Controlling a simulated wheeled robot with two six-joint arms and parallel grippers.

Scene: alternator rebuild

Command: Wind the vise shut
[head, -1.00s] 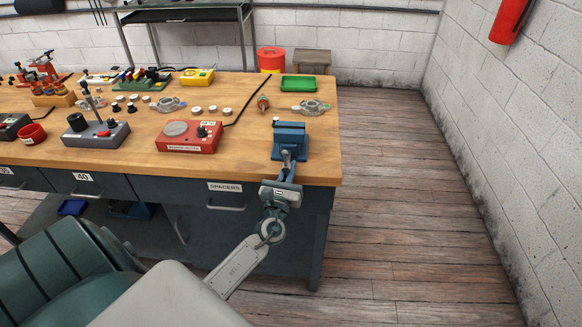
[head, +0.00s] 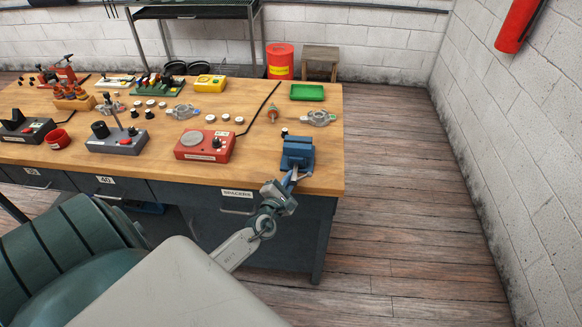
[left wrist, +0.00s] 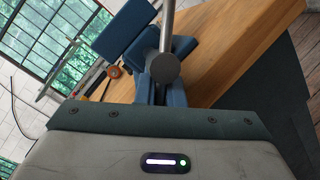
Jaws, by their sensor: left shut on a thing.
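The blue vise (head: 297,152) stands at the right front corner of the wooden workbench (head: 255,174). In the left wrist view the vise's blue body (left wrist: 130,30) shows close up, with a grey handle bar ending in a round knob (left wrist: 165,68) in front of it. My left gripper (head: 291,182) is just in front of the vise, over the bench's front edge, tilted and shut on the vise handle. The gripper hides part of the handle, and I cannot tell how wide the vise jaws stand. My right gripper is not in view.
A red device (head: 205,145) and a grey device (head: 115,140) stand left of the vise. A green tray (head: 307,92) and a metal housing (head: 318,117) lie behind it. The floor (head: 405,220) right of the bench is clear up to the white wall.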

